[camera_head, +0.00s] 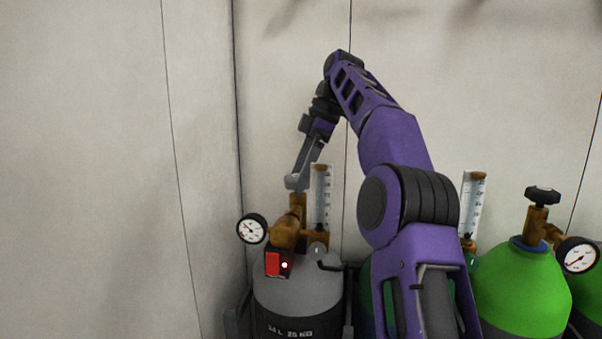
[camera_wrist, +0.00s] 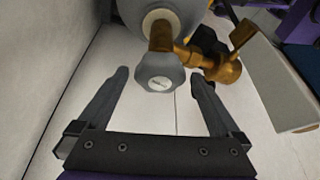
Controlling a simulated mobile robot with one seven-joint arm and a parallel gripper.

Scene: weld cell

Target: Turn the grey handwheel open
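The grey handwheel (camera_wrist: 155,80) tops the brass valve of the grey cylinder (camera_head: 298,281). In the head view the handwheel (camera_head: 292,182) is small and partly covered by my gripper (camera_head: 303,172), which comes down on it from above. In the wrist view my gripper (camera_wrist: 158,76) is open. Its fingertips lie left and right of the handwheel, with a visible gap on each side. Neither finger appears to touch it. The brass valve body (camera_head: 286,233) stands below the handwheel.
Green cylinders (camera_head: 522,285) with a black handwheel (camera_head: 542,195) stand right. Pale walls rise close behind and left.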

